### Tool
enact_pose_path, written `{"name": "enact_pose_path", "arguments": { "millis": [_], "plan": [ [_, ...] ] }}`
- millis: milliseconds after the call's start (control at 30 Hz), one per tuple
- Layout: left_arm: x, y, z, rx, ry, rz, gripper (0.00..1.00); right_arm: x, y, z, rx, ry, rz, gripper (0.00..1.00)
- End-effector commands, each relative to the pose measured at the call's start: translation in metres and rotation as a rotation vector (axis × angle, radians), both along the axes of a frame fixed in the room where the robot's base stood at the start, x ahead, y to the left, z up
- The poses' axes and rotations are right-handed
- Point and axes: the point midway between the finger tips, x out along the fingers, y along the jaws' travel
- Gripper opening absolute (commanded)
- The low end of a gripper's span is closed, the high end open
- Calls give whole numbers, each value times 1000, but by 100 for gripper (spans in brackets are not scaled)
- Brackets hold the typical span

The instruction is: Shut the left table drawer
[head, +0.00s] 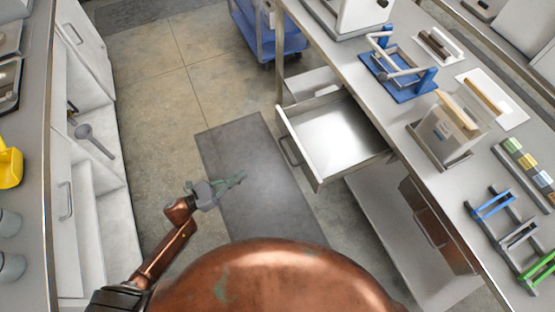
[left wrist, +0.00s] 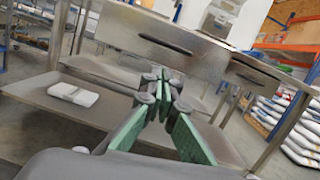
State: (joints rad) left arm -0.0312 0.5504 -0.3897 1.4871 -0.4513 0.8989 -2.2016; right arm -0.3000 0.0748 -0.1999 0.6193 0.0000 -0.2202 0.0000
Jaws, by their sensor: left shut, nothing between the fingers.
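The left table drawer (head: 335,132) stands pulled out from the long table (head: 365,100) in the head view. It looks empty inside, and its bar handle (head: 289,152) faces the aisle. My left gripper (head: 242,177) is over the floor mat, to the left of the drawer front and apart from it. Its green fingers are together with nothing between them. In the left wrist view the fingertips (left wrist: 163,76) point toward a metal drawer front (left wrist: 150,32) with a dark slot-like handle. My right gripper is not in view.
A second drawer (head: 437,228) under the table looks shut. A dark mat (head: 258,172) lies on the open floor of the aisle. A blue cart (head: 268,32) stands at the back. Cabinets (head: 90,190) line the left side. Racks and a clear box stand on the table.

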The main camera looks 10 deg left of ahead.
Motion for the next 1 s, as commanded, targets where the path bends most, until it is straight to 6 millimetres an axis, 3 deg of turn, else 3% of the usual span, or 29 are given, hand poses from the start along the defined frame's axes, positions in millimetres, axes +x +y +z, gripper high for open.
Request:
{"name": "enact_pose_path", "arguments": {
  "millis": [233, 800, 1000],
  "plan": [
    [-4, -18, 11, 35, -106, -41, 0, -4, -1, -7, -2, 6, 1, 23],
    [48, -107, 30, 32, -100, -40, 0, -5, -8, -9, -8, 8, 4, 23],
    [59, -124, 34, 32, -98, -38, 0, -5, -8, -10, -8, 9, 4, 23]
  ]
}}
